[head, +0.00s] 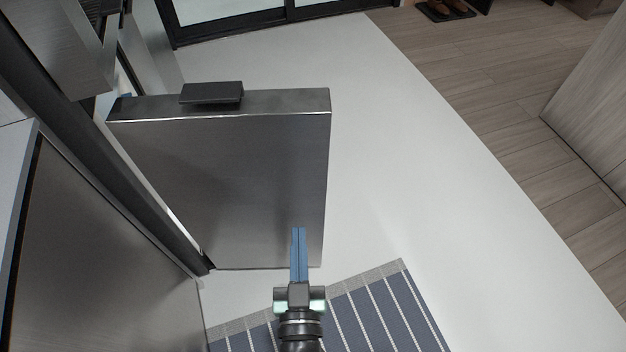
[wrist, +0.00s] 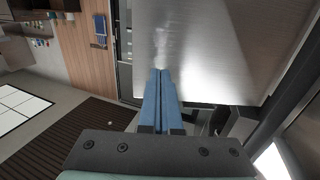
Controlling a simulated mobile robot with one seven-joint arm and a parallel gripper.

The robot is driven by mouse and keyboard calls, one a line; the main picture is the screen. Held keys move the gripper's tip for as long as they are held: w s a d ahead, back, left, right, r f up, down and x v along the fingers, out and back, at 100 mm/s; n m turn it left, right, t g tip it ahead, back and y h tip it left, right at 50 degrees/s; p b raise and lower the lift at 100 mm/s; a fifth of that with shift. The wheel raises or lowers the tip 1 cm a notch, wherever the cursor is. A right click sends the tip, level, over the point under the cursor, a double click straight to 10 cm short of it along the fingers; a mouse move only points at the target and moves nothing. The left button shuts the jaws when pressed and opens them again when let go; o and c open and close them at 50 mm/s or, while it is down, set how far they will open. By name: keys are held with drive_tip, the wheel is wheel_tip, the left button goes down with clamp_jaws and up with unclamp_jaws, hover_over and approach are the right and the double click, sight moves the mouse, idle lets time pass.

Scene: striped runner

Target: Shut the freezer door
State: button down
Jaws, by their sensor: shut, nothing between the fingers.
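The freezer door (head: 230,180) is a brushed steel panel standing open, jutting out from the steel appliance at the left in the head view. A dark block (head: 212,92) sits at its top edge. My gripper (head: 299,230) has its blue fingers shut together with nothing between them. In the head view the fingers overlap the lower right part of the door's near face. In the wrist view the shut fingertips (wrist: 160,72) point at a shiny steel panel (wrist: 215,45), which looks like the same door. I cannot tell whether they touch it.
The steel appliance body (head: 110,270) fills the left side. A blue striped runner (head: 370,310) lies on the floor below the door. Clear white floor (head: 430,180) spreads to the right, then wood planks (head: 500,100). A wooden cabinet side (head: 590,120) stands at the far right.

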sight(297, 166)
drive_tip(key=w+b, duration=0.1)
drive_tip(key=w, duration=1.2)
drive_tip(key=shift+w+r+b, duration=0.1)
drive_tip(key=shift+w+b, duration=0.1)
drive_tip(key=shift+b, duration=0.1)
drive_tip(key=shift+w, duration=0.15)
